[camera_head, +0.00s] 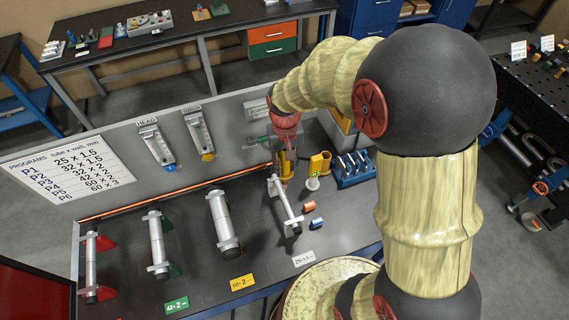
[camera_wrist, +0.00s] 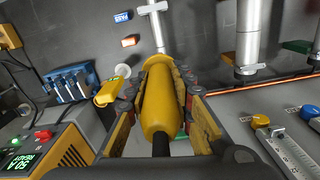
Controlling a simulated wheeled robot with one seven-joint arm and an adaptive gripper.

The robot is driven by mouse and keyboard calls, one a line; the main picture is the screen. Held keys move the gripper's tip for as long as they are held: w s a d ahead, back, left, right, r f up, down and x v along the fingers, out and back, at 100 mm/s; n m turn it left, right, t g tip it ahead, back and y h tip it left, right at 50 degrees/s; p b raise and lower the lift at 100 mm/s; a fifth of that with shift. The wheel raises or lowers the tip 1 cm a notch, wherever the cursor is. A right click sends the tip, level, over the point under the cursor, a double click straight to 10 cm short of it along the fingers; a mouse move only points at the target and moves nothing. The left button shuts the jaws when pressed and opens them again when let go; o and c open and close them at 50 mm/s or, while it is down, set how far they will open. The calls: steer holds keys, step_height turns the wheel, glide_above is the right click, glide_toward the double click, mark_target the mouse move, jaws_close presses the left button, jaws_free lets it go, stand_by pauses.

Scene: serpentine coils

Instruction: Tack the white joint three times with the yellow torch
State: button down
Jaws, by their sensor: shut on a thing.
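My gripper (camera_head: 284,147) is shut on the yellow torch (camera_wrist: 160,100), which fills the middle of the wrist view between the fingers (camera_wrist: 160,76). In the head view the torch (camera_head: 286,170) hangs below the gripper, by the far end of the thin tube joint (camera_head: 286,205). That joint lies on the bench behind a white card (camera_head: 303,258) and also shows in the wrist view (camera_wrist: 156,32). The torch's front end is hidden, so I cannot tell whether it touches the tube.
A power unit (camera_wrist: 40,150) reads READY.

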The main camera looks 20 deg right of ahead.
mark_target(285, 182)
steer(key=shift+a+f+b, duration=0.2)
steer(key=shift+f+b, duration=0.25)
steer(key=shift+f, duration=0.4)
steer(key=shift+d+f+b, duration=0.15)
steer(key=shift+f+b, duration=1.4)
steer(key=shift+f, duration=0.85)
steer(key=shift+f+b, duration=0.6)
steer(key=shift+f, duration=0.4)
steer(key=shift+s+f, duration=0.3)
stand_by(1.5)
steer(key=shift+r, duration=0.1)
stand_by(0.7)
